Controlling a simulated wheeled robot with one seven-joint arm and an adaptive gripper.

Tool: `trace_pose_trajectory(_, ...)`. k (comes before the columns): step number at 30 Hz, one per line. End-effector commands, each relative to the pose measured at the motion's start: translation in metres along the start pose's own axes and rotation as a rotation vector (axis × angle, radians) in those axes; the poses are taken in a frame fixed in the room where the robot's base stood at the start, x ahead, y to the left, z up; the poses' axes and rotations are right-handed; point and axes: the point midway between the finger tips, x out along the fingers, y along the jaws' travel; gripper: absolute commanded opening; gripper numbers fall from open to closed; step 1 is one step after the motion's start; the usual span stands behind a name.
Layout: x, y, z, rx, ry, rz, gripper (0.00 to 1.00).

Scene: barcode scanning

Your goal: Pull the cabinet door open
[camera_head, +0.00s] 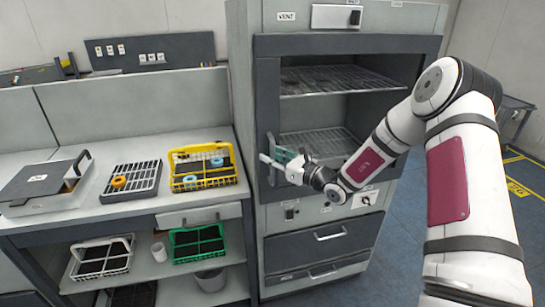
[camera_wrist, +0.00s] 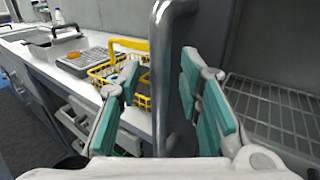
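The tall grey cabinet has a dark-framed door (camera_head: 345,45) at its upper part, with wire shelves visible through it. The door looks closed against the body. A vertical grey bar handle (camera_head: 270,146) is at the door's left edge. My gripper (camera_head: 276,158) is at this handle, reaching in from the right. In the wrist view, the handle (camera_wrist: 163,85) stands between the teal-padded fingers of my gripper (camera_wrist: 161,72). The fingers are spread apart, with visible gaps to the bar on both sides.
Left of the cabinet, a workbench (camera_head: 85,222) carries a yellow basket (camera_head: 203,184), a grey rack (camera_head: 131,196) and a lidded box (camera_head: 40,200). A green basket (camera_head: 197,258) is on its lower shelf. Drawers (camera_head: 325,236) lie below the door.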

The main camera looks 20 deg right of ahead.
Motion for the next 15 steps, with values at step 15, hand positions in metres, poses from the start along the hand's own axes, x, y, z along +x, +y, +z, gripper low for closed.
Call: trace_pose_trajectory(15, -0.0004, 0.0003, 0.0002, 0.0, 0.0, 0.001, 0.0)
